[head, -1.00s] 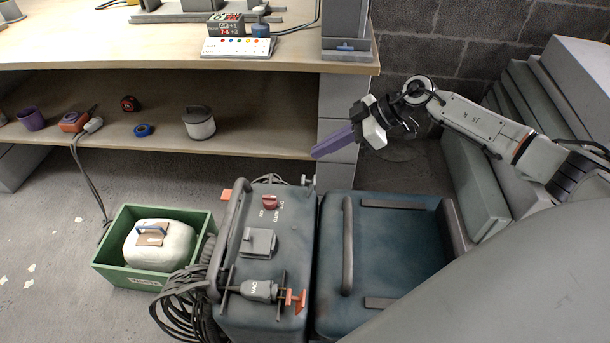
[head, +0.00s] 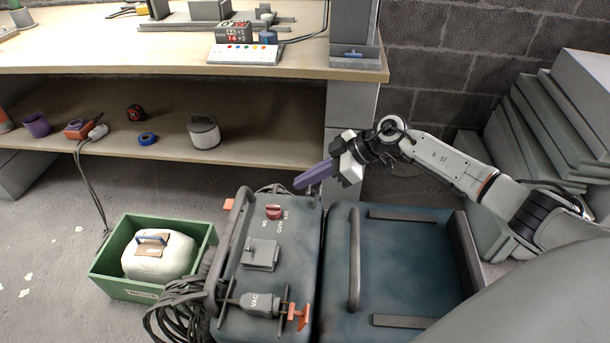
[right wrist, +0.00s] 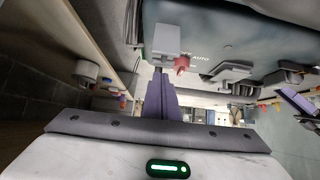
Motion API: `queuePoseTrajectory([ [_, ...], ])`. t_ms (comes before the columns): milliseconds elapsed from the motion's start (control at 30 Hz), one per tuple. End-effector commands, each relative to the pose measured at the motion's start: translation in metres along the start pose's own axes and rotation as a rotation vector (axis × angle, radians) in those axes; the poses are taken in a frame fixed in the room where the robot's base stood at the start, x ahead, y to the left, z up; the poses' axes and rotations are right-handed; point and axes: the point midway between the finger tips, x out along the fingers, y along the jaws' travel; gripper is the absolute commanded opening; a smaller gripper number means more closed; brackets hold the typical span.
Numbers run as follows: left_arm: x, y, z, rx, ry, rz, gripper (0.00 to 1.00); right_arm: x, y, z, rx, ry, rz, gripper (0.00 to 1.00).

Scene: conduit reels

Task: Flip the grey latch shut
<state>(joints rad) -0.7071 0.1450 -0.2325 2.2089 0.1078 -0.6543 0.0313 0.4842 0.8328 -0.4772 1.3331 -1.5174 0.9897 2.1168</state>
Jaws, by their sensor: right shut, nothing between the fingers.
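The dark blue-grey VAC unit (head: 235,305) stands on the floor, with a red knob (head: 273,212) and a square grey flap (head: 262,254) on top. In the right wrist view, a grey block (right wrist: 168,38), which looks like the grey latch, stands just beyond my fingertips, beside the red knob (right wrist: 182,62). I cannot tell whether the fingers touch it. My left gripper is out of view.
A workbench (head: 180,68) with a lower shelf (head: 270,145) stands behind. A green crate (head: 110,285) holding a white jug is on the left. A blue lid-like panel (head: 400,265) with a bar handle lies right of the unit. Grey slabs (head: 550,135) lean at the right.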

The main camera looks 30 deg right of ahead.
Motion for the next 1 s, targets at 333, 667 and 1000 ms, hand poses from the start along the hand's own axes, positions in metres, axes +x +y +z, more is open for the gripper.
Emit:
queuePoseTrajectory([
  [333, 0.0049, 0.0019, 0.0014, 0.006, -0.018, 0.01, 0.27, -0.0053, -0.0003, 0.0122, -0.002, 0.002, -0.001, 0.0],
  [667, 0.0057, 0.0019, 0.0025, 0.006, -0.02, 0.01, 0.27, -0.0044, -0.0007, 0.0123, -0.001, 0.013, -0.003, 0.0],
  [1000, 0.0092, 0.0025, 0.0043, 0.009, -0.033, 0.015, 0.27, -0.0013, -0.0022, 0.0098, -0.011, 0.073, -0.014, 0.0],
])
